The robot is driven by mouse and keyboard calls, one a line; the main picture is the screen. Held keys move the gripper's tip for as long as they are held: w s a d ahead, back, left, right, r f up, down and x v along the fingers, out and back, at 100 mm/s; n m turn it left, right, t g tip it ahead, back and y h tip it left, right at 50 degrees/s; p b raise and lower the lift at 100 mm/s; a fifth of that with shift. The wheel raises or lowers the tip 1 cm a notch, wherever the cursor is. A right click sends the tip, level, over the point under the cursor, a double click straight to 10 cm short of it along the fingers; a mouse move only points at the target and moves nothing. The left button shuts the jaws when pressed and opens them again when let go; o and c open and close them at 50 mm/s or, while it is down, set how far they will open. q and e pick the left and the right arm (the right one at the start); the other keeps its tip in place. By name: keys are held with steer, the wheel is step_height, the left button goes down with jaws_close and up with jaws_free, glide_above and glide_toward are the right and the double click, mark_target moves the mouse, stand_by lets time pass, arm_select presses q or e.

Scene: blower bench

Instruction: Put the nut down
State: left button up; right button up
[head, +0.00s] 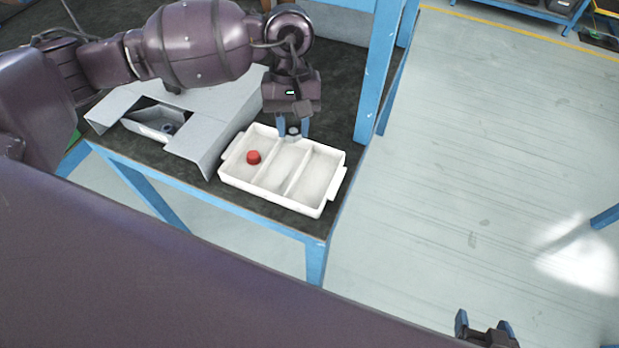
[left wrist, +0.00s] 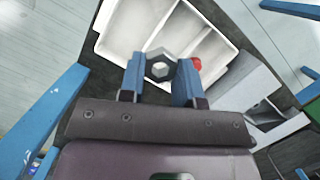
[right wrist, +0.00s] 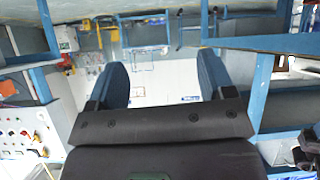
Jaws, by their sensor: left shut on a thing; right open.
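A grey hex nut (left wrist: 160,66) is held between the blue fingertips of my left gripper (left wrist: 161,75), with its hole facing the left wrist camera. In the head view the nut (head: 293,132) shows at the fingertips of my left gripper (head: 293,127), over the back edge of the white tray (head: 319,209). The tray has three compartments. A red cap-like piece (head: 253,157) lies in the left compartment; the middle and right ones look empty. My right gripper (head: 483,328) is open and empty, away from the bench; its spread fingers also show in the right wrist view (right wrist: 163,82).
A grey sheet-metal housing (head: 205,133) with an opening stands left of the tray on the dark bench top (head: 265,203). A blue bench post (head: 378,75) rises right behind the tray.

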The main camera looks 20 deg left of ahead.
arm_select(q)
steer(key=r+n, duration=0.1)
steer(key=n, duration=0.1)
steer(key=d+r+n+h+p, duration=0.1)
steer(key=shift+w+n+t, duration=0.1)
steer(key=shift+n+t, duration=0.2)
steer(key=shift+n, duration=0.1)
steer(key=d+r+n+p, duration=0.1)
steer(key=n, duration=0.3)
steer(key=n+t+h, duration=0.1)
steer(key=n+t, duration=0.1)
steer(key=n, duration=0.3)
glide_above(316, 182)
steer(key=f, duration=1.4)
steer(key=shift+a+f+p, duration=0.1)
steer(key=shift+a+p, duration=0.3)
steer(key=shift+f, duration=2.2)
arm_select(e)
steer(key=shift+s+d+r, duration=0.15)
steer(key=shift+s+r, duration=0.05)
steer(key=shift+s, duration=0.25)
steer(key=shift+s+d+r, duration=0.1)
steer(key=shift+s+r, duration=0.1)
steer(key=shift+s, duration=0.2)
